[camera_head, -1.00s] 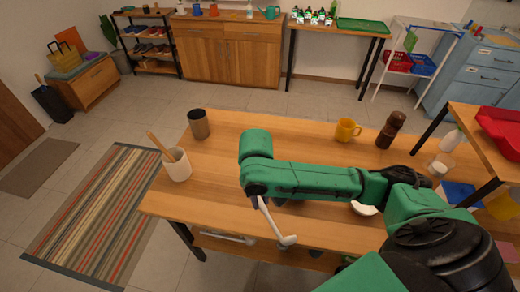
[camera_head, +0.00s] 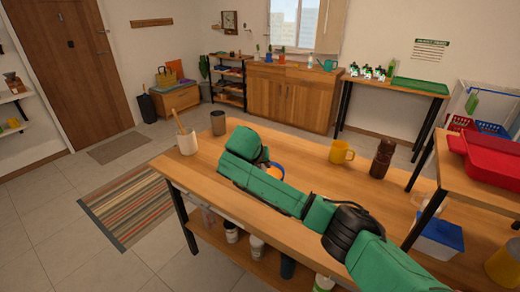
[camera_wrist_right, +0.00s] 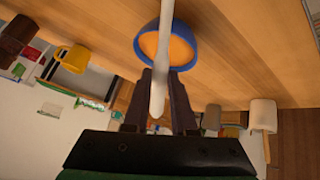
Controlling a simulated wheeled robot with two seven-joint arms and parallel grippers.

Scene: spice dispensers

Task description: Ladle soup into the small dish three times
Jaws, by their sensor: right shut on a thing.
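My right gripper (camera_wrist_right: 160,92) is shut on the white handle of the ladle (camera_wrist_right: 160,60) in the wrist view. The handle runs up past the top edge of that view, so the ladle's bowl end is not seen. A blue bowl (camera_wrist_right: 187,43) with orange soup (camera_wrist_right: 177,50) inside lies beyond the fingers, behind the handle. I cannot tell whether the ladle touches the soup. The small dish is not seen now. My left gripper is not in view.
A white utensil pot (camera_head: 188,144) and dark cup (camera_head: 218,123) stand at the table's left end. A yellow mug (camera_head: 341,152) and brown grinder (camera_head: 382,158) stand to the right. A raised shelf with a red container (camera_head: 475,155) is at far right.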

